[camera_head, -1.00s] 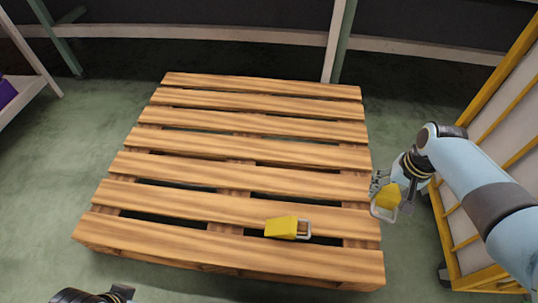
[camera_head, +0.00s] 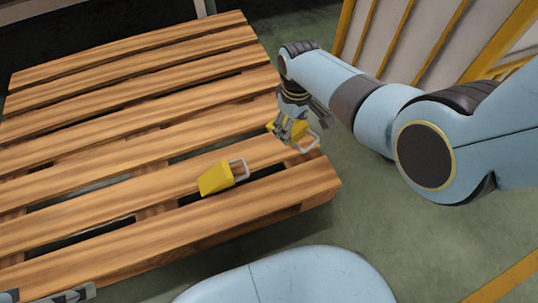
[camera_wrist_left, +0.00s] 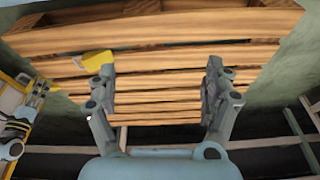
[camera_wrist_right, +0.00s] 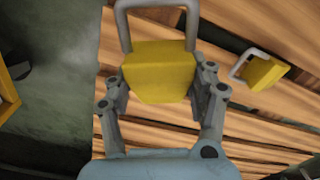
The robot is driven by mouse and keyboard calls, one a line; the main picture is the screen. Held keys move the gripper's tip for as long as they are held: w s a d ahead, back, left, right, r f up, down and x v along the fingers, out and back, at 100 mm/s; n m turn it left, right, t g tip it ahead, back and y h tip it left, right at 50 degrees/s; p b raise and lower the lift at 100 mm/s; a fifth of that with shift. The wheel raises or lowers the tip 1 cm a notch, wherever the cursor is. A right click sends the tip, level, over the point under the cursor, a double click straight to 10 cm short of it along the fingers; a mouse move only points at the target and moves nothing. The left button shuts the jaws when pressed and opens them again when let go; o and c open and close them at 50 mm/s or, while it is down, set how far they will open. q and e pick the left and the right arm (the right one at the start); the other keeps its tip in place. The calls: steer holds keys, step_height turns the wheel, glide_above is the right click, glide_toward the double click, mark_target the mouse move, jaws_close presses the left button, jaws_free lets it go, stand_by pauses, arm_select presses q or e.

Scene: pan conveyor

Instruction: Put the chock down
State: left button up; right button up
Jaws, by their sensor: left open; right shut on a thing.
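A yellow chock (camera_head: 288,130) with a grey wire handle is in my right gripper (camera_head: 293,122), at the right end of the wooden pallet (camera_head: 110,215). The right wrist view shows this chock (camera_wrist_right: 158,72) between the fingers of the right gripper (camera_wrist_right: 160,100), which is shut on it. I cannot tell whether the chock touches the boards. A second yellow chock (camera_head: 215,178) with a handle lies on the pallet's near boards; it also shows in the right wrist view (camera_wrist_right: 264,73). My left gripper (camera_wrist_left: 160,95) is open and empty, facing the pallet; it shows at the head view's bottom left.
A yellow-framed cart with pale panels (camera_head: 425,45) stands to the right behind my right arm. Green floor (camera_head: 365,215) lies open to the right of the pallet. Most of the pallet's boards are bare, with gaps between them.

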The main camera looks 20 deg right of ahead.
steer(key=shift+s+a+f+b, duration=0.2)
steer(key=shift+s+a+f, duration=0.25)
steer(key=shift+a+f, duration=0.15)
steer(key=shift+s+a+f+b, duration=0.2)
steer(key=shift+s+a+f, duration=0.2)
steer(key=shift+a+f, duration=0.2)
steer(key=a, duration=0.1)
steer(key=s+a+f+b, duration=0.2)
steer(key=shift+a+f, duration=0.1)
steer(key=shift+a, duration=0.2)
steer(key=shift+f, duration=0.1)
step_height(320, 180, down, 2)
steer(key=shift+s+f+b, duration=0.1)
steer(key=shift+b, duration=0.95)
steer(key=shift+f+b, duration=0.5)
steer(key=shift+b, duration=0.05)
steer(key=shift+f, duration=0.15)
arm_select(q)
step_height(320, 180, down, 8)
steer(key=w+t, duration=0.1)
steer(key=t, duration=0.7)
steer(key=shift+w+d+h, duration=0.3)
steer(key=shift+w+d, duration=0.1)
